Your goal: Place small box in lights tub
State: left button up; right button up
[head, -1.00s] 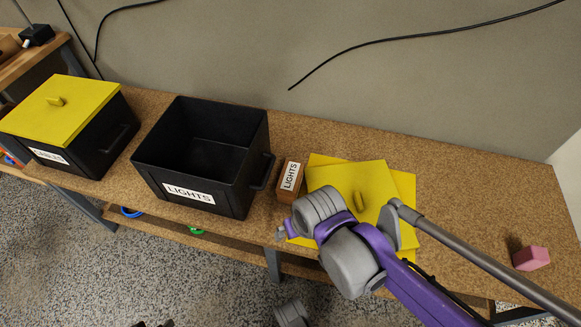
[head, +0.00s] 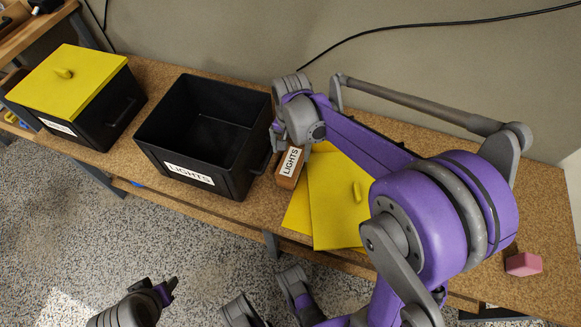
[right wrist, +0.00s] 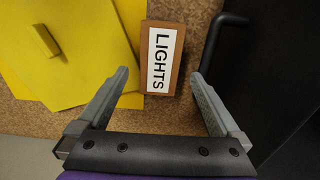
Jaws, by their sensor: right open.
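The small box (head: 289,168) is brown with a white LIGHTS label and lies on the workbench just right of the lights tub. The lights tub (head: 226,180) is black, lidless and looks empty, with a LIGHTS label on its front. In the right wrist view, the small box (right wrist: 162,58) lies ahead between the spread fingers of my right gripper (right wrist: 160,80), which is open and empty. In the head view my right gripper (head: 277,128) hangs near the box and the tub's right side. My left gripper (head: 166,289) is low at the bottom left, away from the bench; its jaws are unclear.
Yellow lids (head: 335,205) lie stacked flat right of the box, close to it. The tub's handle (right wrist: 214,45) stands close on the box's other side. A yellow-lidded black tub (head: 97,110) stands at left. A pink block (head: 523,264) lies at far right.

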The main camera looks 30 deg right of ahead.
aim_at(291, 160)
notch_tip(291, 160, down, 7)
jog(key=shift+w+d+r+b, duration=0.1)
jog(key=shift+b, duration=0.8)
jog(key=shift+r, duration=0.15)
grip_shut()
